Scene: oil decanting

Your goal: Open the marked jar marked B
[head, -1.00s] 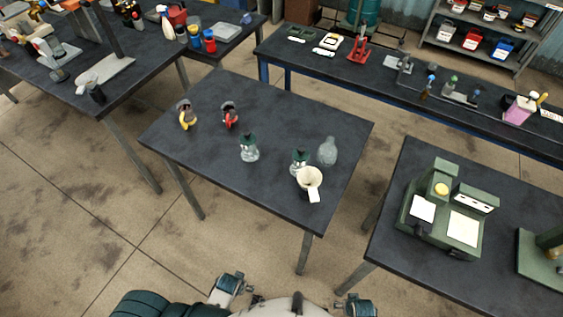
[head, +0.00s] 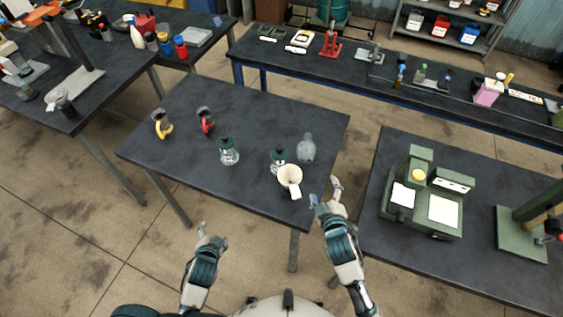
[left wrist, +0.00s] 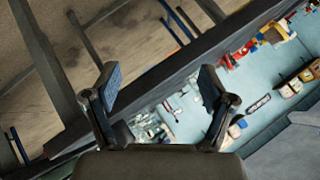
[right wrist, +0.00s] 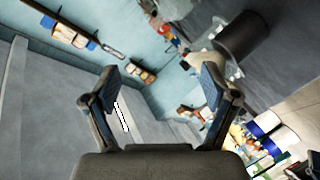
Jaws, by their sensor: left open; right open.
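Two clear glass jars with dark green tops stand on the middle table: one jar (head: 229,152) near the centre, the other jar (head: 278,157) to its right, partly hidden by a cream mug. No letter B is readable on either. My left gripper (head: 213,238) is open and empty in front of the table's near edge; its spread fingers also show in the left wrist view (left wrist: 158,88). My right gripper (head: 325,197) is open and empty beside the table's right front corner, right of the mug; it also shows in the right wrist view (right wrist: 160,90).
The cream mug (head: 290,177) and a clear glass bottle (head: 306,148) stand close around the right jar. A yellow-handled item (head: 163,126) and a red-handled item (head: 206,121) stand at the left. The table's (head: 180,165) front left is clear. A green machine (head: 428,200) stands on the right table.

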